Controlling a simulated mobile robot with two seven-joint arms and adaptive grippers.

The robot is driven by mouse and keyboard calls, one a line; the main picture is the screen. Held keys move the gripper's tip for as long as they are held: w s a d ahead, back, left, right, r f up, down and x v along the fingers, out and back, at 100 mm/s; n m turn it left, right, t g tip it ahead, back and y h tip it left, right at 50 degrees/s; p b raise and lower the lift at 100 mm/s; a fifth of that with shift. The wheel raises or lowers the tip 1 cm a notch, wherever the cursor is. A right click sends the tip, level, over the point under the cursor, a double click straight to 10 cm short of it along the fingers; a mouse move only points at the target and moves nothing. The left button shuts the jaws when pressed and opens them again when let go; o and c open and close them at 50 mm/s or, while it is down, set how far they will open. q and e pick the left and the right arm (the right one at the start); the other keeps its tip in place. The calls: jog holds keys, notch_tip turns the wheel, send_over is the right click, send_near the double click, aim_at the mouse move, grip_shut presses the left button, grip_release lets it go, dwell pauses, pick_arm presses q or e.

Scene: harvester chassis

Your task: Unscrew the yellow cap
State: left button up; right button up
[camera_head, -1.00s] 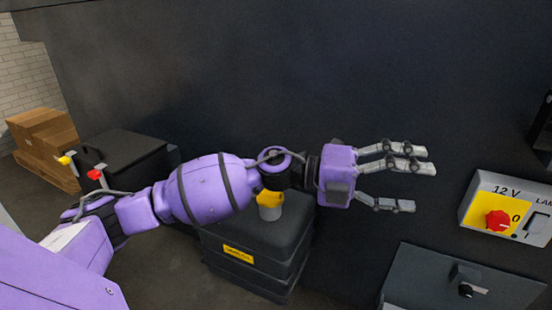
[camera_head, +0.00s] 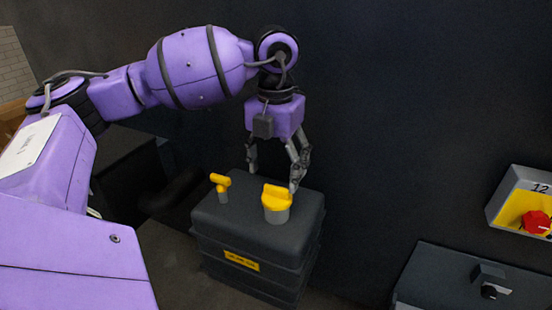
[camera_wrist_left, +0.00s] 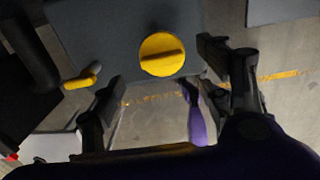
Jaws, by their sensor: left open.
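The yellow cap (camera_head: 277,196) sits on a grey neck on top of the dark tank (camera_head: 258,232). In the left wrist view the cap (camera_wrist_left: 162,54) is a round disc with a raised bar across it, ahead of and between the spread fingers. My left gripper (camera_head: 274,180) is open and points down above the tank, apart from the cap as far as I can tell. In the left wrist view its fingers (camera_wrist_left: 160,75) hold nothing. My right gripper is not in view.
A smaller yellow-topped fitting (camera_head: 221,184) stands on the tank left of the cap; it also shows in the left wrist view (camera_wrist_left: 82,77). A switch panel with a red knob (camera_head: 536,222) is at the right, above a dark box (camera_head: 455,280). A dark wall stands behind.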

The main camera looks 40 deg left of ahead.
aim_at(275, 188)
pick_arm(q)
notch_tip(275, 188, down, 4)
jog(key=shift+w+a+f, duration=0.1)
jog(key=shift+a+f, duration=0.05)
jog(key=shift+f, duration=0.85)
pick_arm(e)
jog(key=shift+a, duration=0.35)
pick_arm(q)
jog(key=shift+c, duration=0.2)
